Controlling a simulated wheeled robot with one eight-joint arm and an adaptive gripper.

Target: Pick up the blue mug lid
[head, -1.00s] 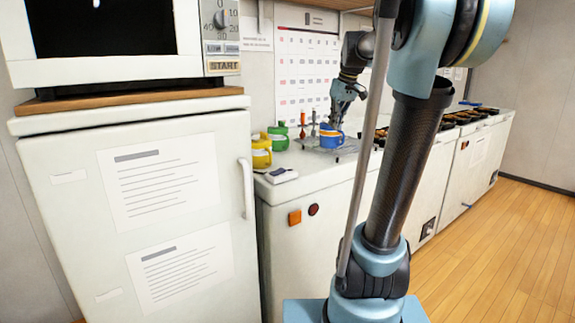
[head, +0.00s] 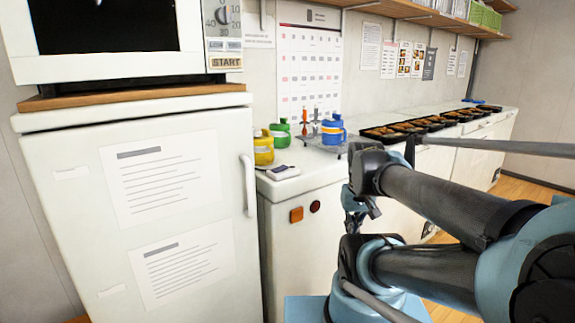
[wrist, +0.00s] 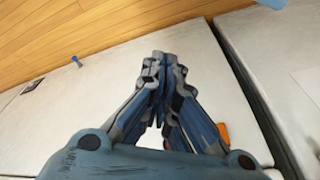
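The blue mug (head: 333,134) stands upright on a small rack on the white counter, with a pale band around its body. Its blue top part (head: 333,120) looks like the lid resting on it, though it is too small to be sure. My gripper (head: 362,207) hangs in front of the counter's front face, below and to the right of the mug, apart from it. In the wrist view my gripper's (wrist: 160,68) fingers are together at their tips, with nothing seen between them. The mug is not in the wrist view.
A green mug (head: 280,133) and a yellow mug (head: 263,148) stand left of the blue one. Small upright tools (head: 310,122) stand beside it. Several dark food trays (head: 425,126) line the counter to the right. A white fridge (head: 130,200) stands at left.

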